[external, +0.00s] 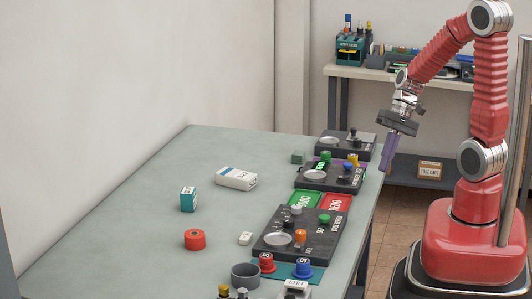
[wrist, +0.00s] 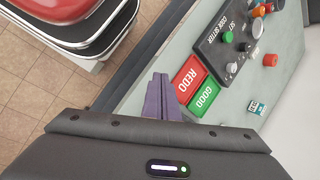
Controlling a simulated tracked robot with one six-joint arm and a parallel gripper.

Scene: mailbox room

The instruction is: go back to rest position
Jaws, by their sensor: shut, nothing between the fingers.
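My gripper (external: 391,160) hangs beyond the table's right edge in the external view, above the floor, with its purple fingers pointing down. In the wrist view the purple fingers (wrist: 160,98) are together with nothing between them. The arm is raised and bent, with the gripper clear of the table (external: 120,230) and touching nothing.
Dark control panels (external: 300,232) with knobs line the table's right side. Green GOOD (external: 304,200) and red REDO (external: 337,203) pads lie between them. A white box (external: 237,179), teal box (external: 188,199) and red roll (external: 195,239) stand farther left. A shelf (external: 400,75) stands behind.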

